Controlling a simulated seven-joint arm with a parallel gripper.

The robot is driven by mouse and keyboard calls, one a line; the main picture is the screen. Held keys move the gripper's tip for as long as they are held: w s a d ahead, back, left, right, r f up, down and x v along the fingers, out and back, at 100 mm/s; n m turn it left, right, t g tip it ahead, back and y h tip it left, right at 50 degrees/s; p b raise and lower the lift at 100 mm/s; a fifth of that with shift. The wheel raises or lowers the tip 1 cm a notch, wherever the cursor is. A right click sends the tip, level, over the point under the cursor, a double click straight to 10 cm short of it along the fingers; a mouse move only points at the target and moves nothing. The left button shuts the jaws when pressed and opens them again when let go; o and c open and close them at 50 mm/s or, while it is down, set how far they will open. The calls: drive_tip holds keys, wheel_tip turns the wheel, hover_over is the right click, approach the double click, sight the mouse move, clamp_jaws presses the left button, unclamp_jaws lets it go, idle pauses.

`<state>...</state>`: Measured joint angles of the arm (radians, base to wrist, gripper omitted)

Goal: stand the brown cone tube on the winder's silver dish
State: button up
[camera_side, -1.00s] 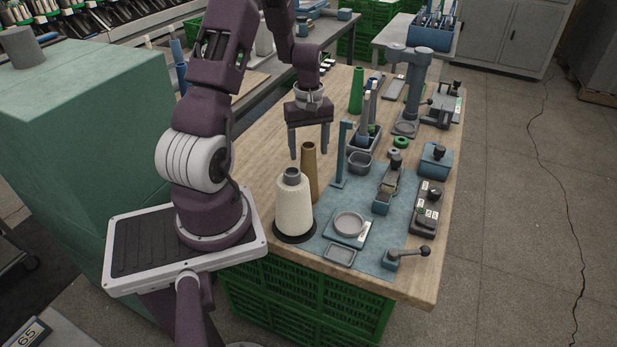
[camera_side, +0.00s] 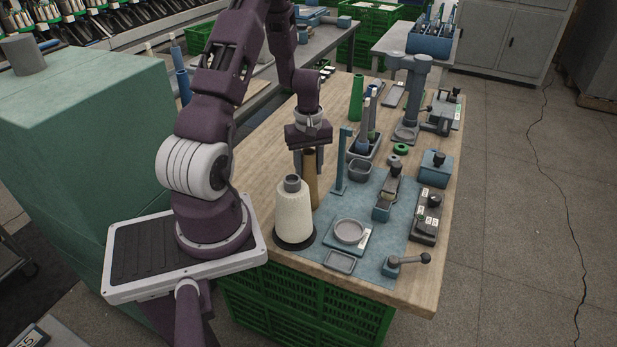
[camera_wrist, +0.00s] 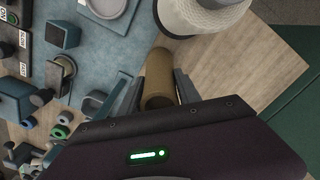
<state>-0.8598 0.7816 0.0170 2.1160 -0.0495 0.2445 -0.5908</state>
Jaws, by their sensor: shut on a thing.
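The brown cone tube (camera_side: 311,182) is upright behind the cream yarn cone, which hides its foot in the side view. My gripper (camera_side: 308,164) points down with its fingers on either side of the tube's upper part, shut on it. In the wrist view the tube (camera_wrist: 158,78) sits between the two fingers (camera_wrist: 157,88). The winder's silver dish (camera_side: 349,232) is empty, on a small plate on the blue mat, nearer the camera and right of the tube. Part of the dish (camera_wrist: 106,6) shows at the wrist view's top edge.
The cream yarn cone (camera_side: 293,214) on a dark base stands between the tube and the side camera. A blue upright post (camera_side: 343,165) rises just right of the tube.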

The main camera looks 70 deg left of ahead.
wheel_tip(320, 180, up, 16)
idle(0.6)
drive_tip(key=w+d+f+m, duration=0.2)
drive_tip(key=w+d+f, duration=0.1)
drive_tip(key=d+f, duration=0.2)
drive_tip(key=w+d+f+m, duration=0.2)
drive_tip(key=d+f, duration=0.3)
drive_tip(key=d, duration=0.4)
drive_tip(key=shift+w+d+m, duration=0.3)
drive_tip(key=shift+w+d, duration=0.1)
drive_tip(key=shift+f, duration=0.2)
idle(0.4)
